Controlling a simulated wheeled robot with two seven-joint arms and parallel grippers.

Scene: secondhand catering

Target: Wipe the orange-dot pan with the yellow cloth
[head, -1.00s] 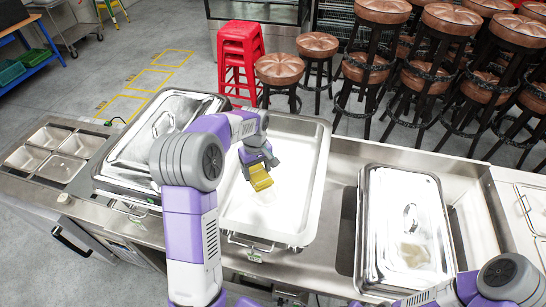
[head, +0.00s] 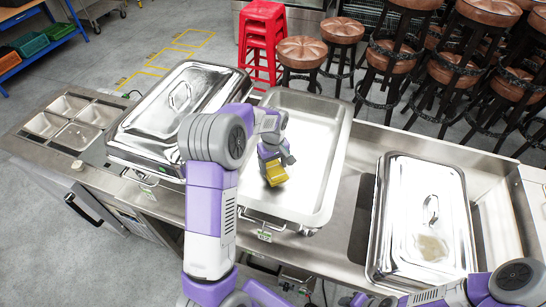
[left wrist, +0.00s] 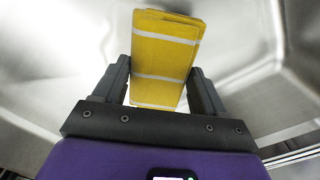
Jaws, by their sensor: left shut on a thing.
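The yellow cloth (head: 276,175) is a folded pad, with pale stripes showing in the left wrist view (left wrist: 165,55). My left gripper (head: 272,160) is shut on it, with a finger on each side. It holds the cloth low inside the open steel pan (head: 318,195), over the near left part of the floor. I cannot tell if the cloth touches the floor. I cannot make out an orange dot; a small green tag (head: 264,236) shows at the pan's front. My right arm shows at the bottom right, but its fingers are out of view.
A lidded steel pan (head: 165,120) stands close on the left. Another lidded pan (head: 405,185) on the right has a brownish smear (head: 432,247) on its lid. Small steel inserts (head: 75,135) sit at the far left. Stools (head: 302,52) stand behind the counter.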

